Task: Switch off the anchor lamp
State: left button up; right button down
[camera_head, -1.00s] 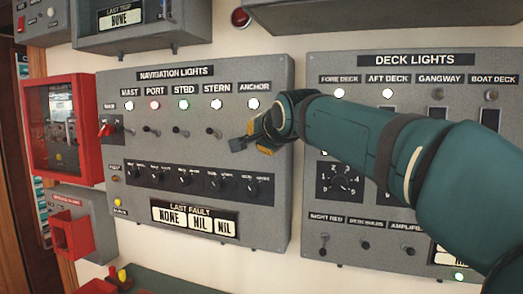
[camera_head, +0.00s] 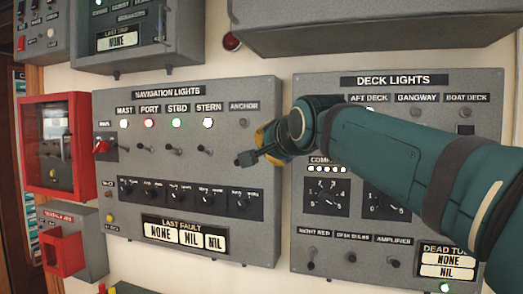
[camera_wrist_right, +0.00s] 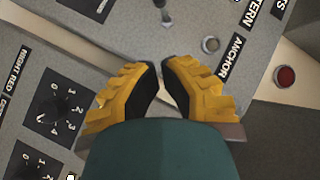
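The anchor lamp (camera_head: 243,122) is dark grey and unlit, at the right end of the navigation lights row under its ANCHOR label. It also shows unlit in the right wrist view (camera_wrist_right: 210,44). The lamps to its left are lit. My left gripper is out of view.
The deck lights panel (camera_head: 440,97) is at the right, partly behind my right arm. A red box (camera_head: 28,140) is on the left wall. A grey housing (camera_head: 380,30) juts out above. Dials (camera_head: 205,198) sit below the switch row.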

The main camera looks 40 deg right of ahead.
jog(key=v, duration=0.4)
jog(key=shift+s+a+f, duration=0.2)
jog(key=shift+s+f, duration=0.05)
dwell(0.4)
